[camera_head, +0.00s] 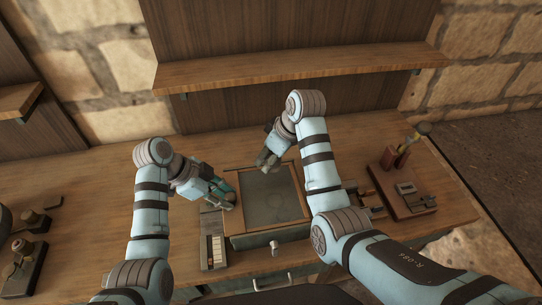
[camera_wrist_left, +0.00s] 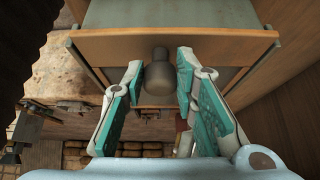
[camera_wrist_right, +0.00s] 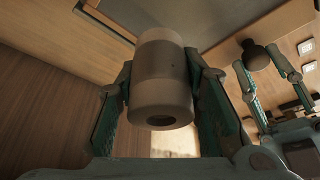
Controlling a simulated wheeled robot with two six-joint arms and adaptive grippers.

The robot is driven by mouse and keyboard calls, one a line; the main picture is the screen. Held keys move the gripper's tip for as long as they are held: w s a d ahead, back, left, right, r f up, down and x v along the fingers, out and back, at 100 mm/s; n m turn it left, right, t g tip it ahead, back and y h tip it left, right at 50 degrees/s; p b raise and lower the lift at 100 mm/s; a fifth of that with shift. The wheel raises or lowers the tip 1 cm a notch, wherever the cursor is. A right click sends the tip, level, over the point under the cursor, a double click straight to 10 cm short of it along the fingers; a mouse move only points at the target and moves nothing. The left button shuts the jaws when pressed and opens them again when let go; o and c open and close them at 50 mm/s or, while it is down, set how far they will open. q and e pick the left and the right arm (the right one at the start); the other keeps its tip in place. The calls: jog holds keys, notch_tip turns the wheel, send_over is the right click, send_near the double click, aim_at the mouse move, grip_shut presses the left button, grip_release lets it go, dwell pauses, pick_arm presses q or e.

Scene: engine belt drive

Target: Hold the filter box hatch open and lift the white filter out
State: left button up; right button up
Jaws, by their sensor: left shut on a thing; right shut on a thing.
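The filter box (camera_head: 236,241) is a wood-framed box with a dark grey panel (camera_head: 268,197) on top, standing on the bench. My left gripper (camera_head: 226,194) is at its left side, shut on a dark rounded knob, which shows between the fingers in the left wrist view (camera_wrist_left: 160,75). My right gripper (camera_head: 264,160) is at the box's far side. In the right wrist view it is shut on a pale grey-brown cylinder (camera_wrist_right: 163,80) with a hole in its end. I cannot tell whether this cylinder is the white filter. The box interior is not visible.
A device with white keys (camera_head: 214,249) lies left of the box. A small pale knob (camera_head: 275,246) is at the front. A wooden board with parts (camera_head: 408,190) stands at the right, dark parts (camera_head: 27,250) at the far left. A shelf (camera_head: 300,68) spans the back.

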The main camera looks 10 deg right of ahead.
pick_arm(q)
jog(key=o, duration=1.2)
jog(key=shift+c, duration=0.2)
jog(key=shift+a+r, duration=0.3)
jog(key=shift+r, duration=0.1)
jog(key=a+r, duration=0.3)
jog(key=a, duration=1.1)
jog(key=shift+s+r, duration=0.15)
jog(key=shift+r, duration=0.05)
